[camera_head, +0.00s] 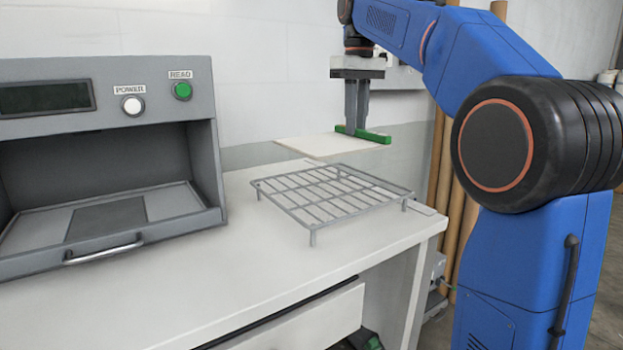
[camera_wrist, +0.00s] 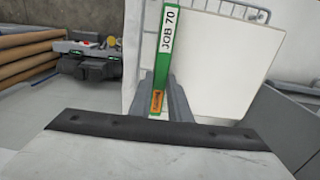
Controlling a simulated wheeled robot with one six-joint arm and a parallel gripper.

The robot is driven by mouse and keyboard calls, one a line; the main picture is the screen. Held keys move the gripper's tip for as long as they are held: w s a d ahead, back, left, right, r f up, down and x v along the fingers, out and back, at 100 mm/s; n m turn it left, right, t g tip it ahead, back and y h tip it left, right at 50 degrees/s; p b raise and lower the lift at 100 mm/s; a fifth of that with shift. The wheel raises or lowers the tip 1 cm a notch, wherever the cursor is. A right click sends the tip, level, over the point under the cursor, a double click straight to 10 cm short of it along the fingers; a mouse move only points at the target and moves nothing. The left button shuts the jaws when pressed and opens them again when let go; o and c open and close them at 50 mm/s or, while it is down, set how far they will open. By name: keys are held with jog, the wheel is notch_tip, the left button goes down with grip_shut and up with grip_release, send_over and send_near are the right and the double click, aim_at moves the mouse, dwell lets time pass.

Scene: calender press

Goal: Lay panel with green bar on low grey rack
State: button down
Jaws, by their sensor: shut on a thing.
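A thin cream panel (camera_head: 322,146) with a green bar (camera_head: 372,135) along one edge hangs level in the air. My gripper (camera_head: 356,128) points down and is shut on the green bar. In the wrist view the bar (camera_wrist: 167,50), labelled "JOB 70", lies between my fingers (camera_wrist: 161,100), and the panel (camera_wrist: 220,65) spreads to its right. The low grey wire rack (camera_head: 335,196) stands on short legs on the white table. The panel is above the rack's back part, apart from it. In the wrist view the panel hides most of the rack (camera_wrist: 240,10).
A grey press (camera_head: 105,165) with an open bay, a front handle and a green READ button (camera_head: 182,90) stands left of the rack. The white table (camera_head: 240,265) is clear in front. Brown rolls (camera_head: 455,215) stand beyond the table's right end. A wall is behind.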

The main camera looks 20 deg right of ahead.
aim_at(354, 141)
notch_tip(354, 141, down, 5)
jog(key=shift+a+r, duration=0.1)
jog(key=shift+a, duration=0.05)
jog(key=shift+f, duration=2.35)
jog(key=shift+f, duration=0.1)
jog(key=c, duration=1.7)
grip_release()
jog(key=shift+o, duration=0.2)
notch_tip(354, 141, up, 12)
jog(key=shift+r, duration=0.1)
